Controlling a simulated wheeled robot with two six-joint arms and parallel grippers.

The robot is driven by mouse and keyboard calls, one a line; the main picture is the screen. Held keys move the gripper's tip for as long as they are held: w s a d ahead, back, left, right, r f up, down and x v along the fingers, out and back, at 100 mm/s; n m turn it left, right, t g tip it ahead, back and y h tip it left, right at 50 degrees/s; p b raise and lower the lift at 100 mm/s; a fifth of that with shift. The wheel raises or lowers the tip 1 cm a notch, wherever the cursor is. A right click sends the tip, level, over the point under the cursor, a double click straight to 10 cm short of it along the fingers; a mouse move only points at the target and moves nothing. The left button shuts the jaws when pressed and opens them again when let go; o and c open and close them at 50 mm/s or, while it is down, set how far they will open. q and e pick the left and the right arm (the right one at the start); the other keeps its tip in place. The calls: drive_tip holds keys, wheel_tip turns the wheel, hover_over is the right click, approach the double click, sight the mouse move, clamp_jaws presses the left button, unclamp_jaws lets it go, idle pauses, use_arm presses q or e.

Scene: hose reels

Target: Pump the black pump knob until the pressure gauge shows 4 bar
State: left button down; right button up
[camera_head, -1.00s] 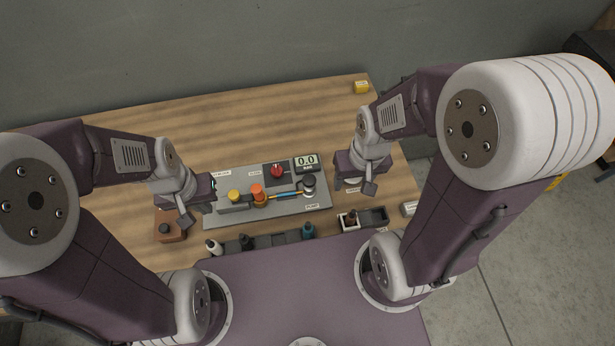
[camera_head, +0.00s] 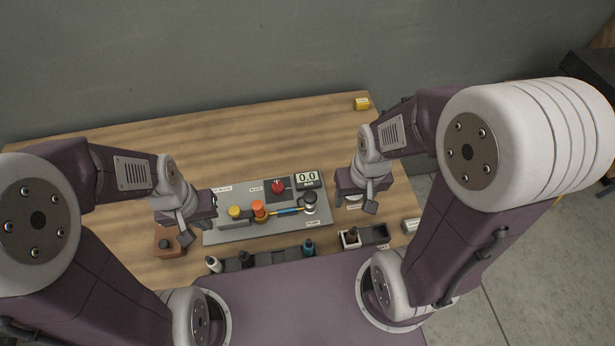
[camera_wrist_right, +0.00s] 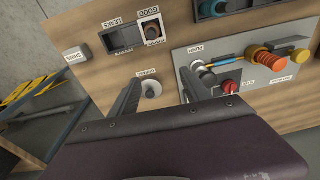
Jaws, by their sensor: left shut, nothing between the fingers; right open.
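The black pump knob (camera_head: 310,197) sits on a round silver base at the right end of the grey panel (camera_head: 232,230), by the PUMP label. It shows in the right wrist view (camera_wrist_right: 197,67), partly behind a finger. The pressure gauge (camera_head: 307,179) reads 0.0 BAR. My right gripper (camera_head: 348,184) is over the table to the right of the pump, apart from it. In the right wrist view its fingers (camera_wrist_right: 160,78) are spread and empty.
A red knob (camera_head: 278,187) is left of the gauge. Yellow (camera_head: 234,211) and orange (camera_head: 258,208) knobs stand on the panel. A brown block (camera_head: 168,243) is at left.

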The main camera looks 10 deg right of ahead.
clamp_jaws()
idle(1.8)
